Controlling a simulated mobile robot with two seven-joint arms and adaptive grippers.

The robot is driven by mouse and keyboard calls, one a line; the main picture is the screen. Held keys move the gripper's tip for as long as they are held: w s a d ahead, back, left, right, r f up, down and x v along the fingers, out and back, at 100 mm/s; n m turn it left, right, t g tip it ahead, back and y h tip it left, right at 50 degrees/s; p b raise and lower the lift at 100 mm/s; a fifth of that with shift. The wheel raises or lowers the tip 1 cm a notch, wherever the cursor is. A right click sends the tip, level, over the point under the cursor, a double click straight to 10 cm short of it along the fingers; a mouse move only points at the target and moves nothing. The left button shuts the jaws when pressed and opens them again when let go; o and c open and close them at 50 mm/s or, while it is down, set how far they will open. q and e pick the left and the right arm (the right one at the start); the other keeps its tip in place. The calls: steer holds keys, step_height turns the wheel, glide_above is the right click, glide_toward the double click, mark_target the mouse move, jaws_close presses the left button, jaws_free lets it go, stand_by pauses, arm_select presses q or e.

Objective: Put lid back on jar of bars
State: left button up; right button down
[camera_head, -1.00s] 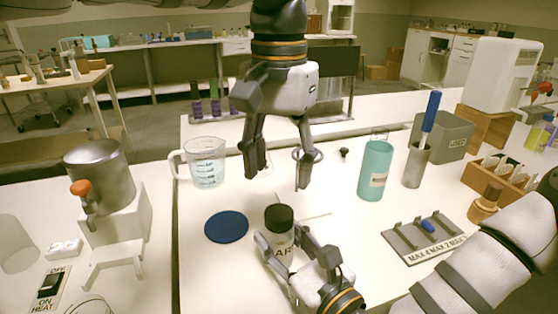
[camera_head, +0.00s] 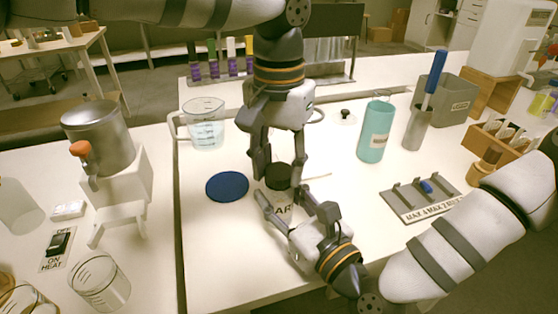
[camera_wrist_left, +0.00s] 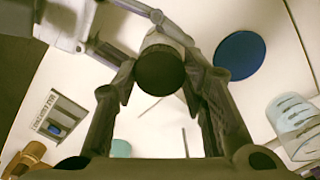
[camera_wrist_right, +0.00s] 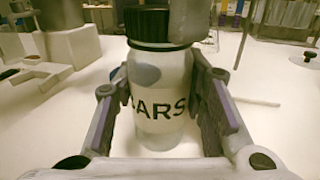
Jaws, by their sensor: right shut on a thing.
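The jar of bars (camera_head: 283,208) is a clear jar lettered "BARS", upright on the white table. Its black ribbed lid (camera_head: 278,176) sits on its top; the right wrist view also shows the lid (camera_wrist_right: 146,25) on the jar. My right gripper (camera_head: 284,203) is shut on the jar's body from the front. My left gripper (camera_head: 279,174) points down from above, its fingers on either side of the lid. In the left wrist view the lid (camera_wrist_left: 160,70) lies between the fingers with small gaps, so it looks open. The lid's seating is partly hidden.
A blue disc (camera_head: 227,187) lies left of the jar, with a measuring jug (camera_head: 205,125) behind it. A teal bottle (camera_head: 375,133), a metal cup (camera_head: 416,130) and a slotted rack (camera_head: 425,198) stand right. A small black-knobbed piece (camera_head: 345,115) lies behind.

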arm_select(q)
steer(key=c, duration=0.6)
steer(key=shift+o, duration=0.2)
steer(key=shift+m, duration=1)
steer(key=o, duration=1.4)
steer(key=shift+c, duration=0.2)
steer(key=shift+r, duration=0.1)
step_height(320, 180, up, 12)
arm_select(e)
steer(key=c, duration=0.9)
jaws_free()
